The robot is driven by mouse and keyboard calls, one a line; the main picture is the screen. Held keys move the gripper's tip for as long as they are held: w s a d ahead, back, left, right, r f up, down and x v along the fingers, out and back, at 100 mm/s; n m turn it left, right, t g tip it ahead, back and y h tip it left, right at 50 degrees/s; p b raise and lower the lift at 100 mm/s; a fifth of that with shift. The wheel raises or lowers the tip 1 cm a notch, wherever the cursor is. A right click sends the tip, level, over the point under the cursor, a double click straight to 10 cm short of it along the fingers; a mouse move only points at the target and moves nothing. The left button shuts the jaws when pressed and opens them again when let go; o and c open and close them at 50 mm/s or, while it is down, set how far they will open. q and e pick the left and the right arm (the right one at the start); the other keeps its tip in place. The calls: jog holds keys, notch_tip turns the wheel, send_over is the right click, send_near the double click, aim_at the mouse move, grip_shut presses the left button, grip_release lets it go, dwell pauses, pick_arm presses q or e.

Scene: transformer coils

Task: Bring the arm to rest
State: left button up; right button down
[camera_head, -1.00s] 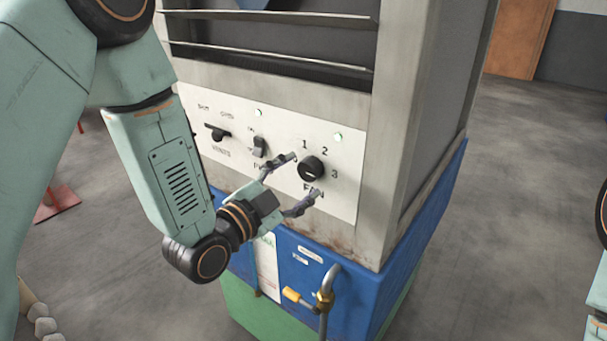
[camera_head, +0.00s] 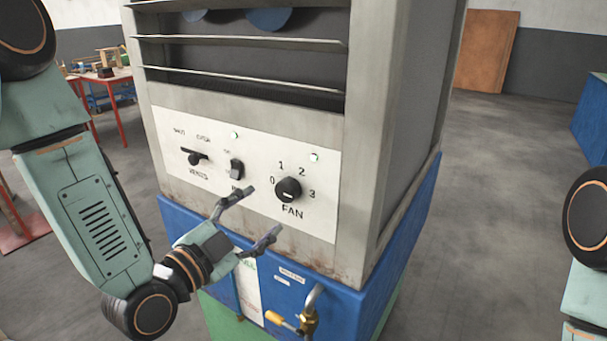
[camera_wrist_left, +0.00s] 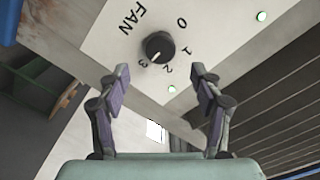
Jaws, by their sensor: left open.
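My left gripper (camera_head: 256,220) is open and empty in the head view, in front of and below the black FAN knob (camera_head: 288,189) on the white control panel (camera_head: 325,215). In the left wrist view the two fingers of the left gripper (camera_wrist_left: 160,95) stand apart, with nothing between them. The FAN knob (camera_wrist_left: 159,47) shows beyond the fingertips there, apart from them. Its white mark points toward the 3 in that view. My right arm shows only in part at the right edge of the head view, and its gripper is out of view.
A pipe with a yellow-handled valve (camera_head: 280,319) sticks out of the blue base (camera_head: 395,245). A red table (camera_head: 112,75) stands back left. The floor at right is open.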

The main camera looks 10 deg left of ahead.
pick_arm(q)
jog(key=s+a+f+n+g+y, duration=0.1)
jog(key=s+f+n+g, duration=0.15)
jog(key=f, duration=0.35)
jog(key=s+a+f+n+g+y+b, duration=0.1)
jog(key=s+f+n+g+y, duration=0.1)
jog(key=f+n+g, duration=0.3)
jog(key=s+f+n+g+y, duration=0.1)
jog(key=s+f+n, duration=0.2)
jog(key=f, duration=0.5)
jog(key=s+a+f+n+g+y+b, duration=0.1)
jog(key=s+f+g, duration=0.3)
jog(key=s+f, duration=0.4)
jog(key=s+a+f+n+g+y+b, duration=0.1)
jog(key=s+f+g, duration=0.3)
jog(key=s+f, duration=0.5)
jog(key=s+n, duration=0.1)
jog(key=s, duration=0.5)
jog(key=shift+s, duration=0.2)
jog(key=shift+g, duration=0.25)
